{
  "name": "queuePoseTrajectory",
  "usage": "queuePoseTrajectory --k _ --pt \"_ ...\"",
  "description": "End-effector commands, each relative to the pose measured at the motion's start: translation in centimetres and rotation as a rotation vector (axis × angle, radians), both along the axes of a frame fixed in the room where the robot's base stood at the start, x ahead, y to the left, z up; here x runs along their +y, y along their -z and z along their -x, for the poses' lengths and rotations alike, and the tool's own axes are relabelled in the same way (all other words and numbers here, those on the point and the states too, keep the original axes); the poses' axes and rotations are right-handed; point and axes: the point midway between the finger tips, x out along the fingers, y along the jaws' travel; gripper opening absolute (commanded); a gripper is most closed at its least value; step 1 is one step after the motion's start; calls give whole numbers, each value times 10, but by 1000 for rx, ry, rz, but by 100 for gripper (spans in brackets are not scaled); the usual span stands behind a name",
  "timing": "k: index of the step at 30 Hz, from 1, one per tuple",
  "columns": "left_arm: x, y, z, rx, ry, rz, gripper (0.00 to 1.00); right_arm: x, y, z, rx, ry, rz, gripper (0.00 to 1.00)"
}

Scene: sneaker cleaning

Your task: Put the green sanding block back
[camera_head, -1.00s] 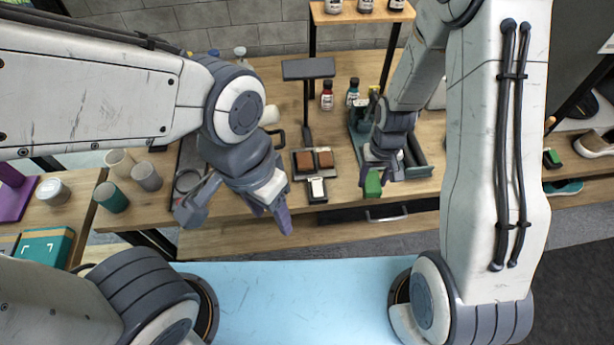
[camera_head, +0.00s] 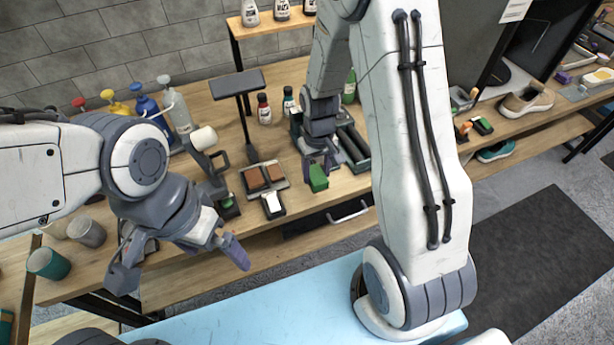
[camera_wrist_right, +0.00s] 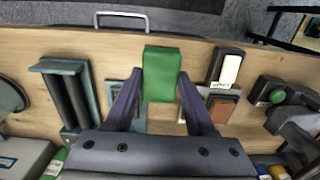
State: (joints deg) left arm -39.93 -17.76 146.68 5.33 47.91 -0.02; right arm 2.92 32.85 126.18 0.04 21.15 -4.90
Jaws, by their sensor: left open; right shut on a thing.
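The green sanding block (camera_head: 318,178) is in my right gripper (camera_head: 319,166), above the front part of the wooden bench. In the right wrist view the green block (camera_wrist_right: 162,72) sits between the two fingers of my right gripper (camera_wrist_right: 162,98), its far end sticking out past the tips. The block covers part of the bench beneath it. My left gripper (camera_head: 181,262) is open and empty at the lower left, in front of the bench edge, well apart from the block.
Brown blocks (camera_head: 255,178) sit on a small tray left of the held block, with a white-and-black block (camera_head: 272,205) in front. A grooved teal tray (camera_wrist_right: 65,95) lies to the other side. Bottles and a lamp-like stand (camera_head: 237,84) stand behind. A drawer handle (camera_head: 348,213) is at the front.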

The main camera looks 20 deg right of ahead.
Motion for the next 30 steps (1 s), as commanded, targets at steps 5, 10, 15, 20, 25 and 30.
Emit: queuePoseTrajectory --k 5,10,15,20,25,30 --pt "0 -9 0 0 -1 0 100 13 16 -26 1 -2 0 3" --pt "0 -11 0 0 -1 0 100 16 25 -32 2 -1 0 3" --pt "0 -19 0 0 -1 0 100 16 48 -31 5 0 0 3" --pt "0 -21 0 0 -1 0 100 16 61 -32 0 0 0 3" --pt "0 -20 0 0 -1 0 100 16 61 -32 -1 0 0 3" --pt "0 -17 0 0 -1 0 100 16 65 -32 -1 0 0 3"
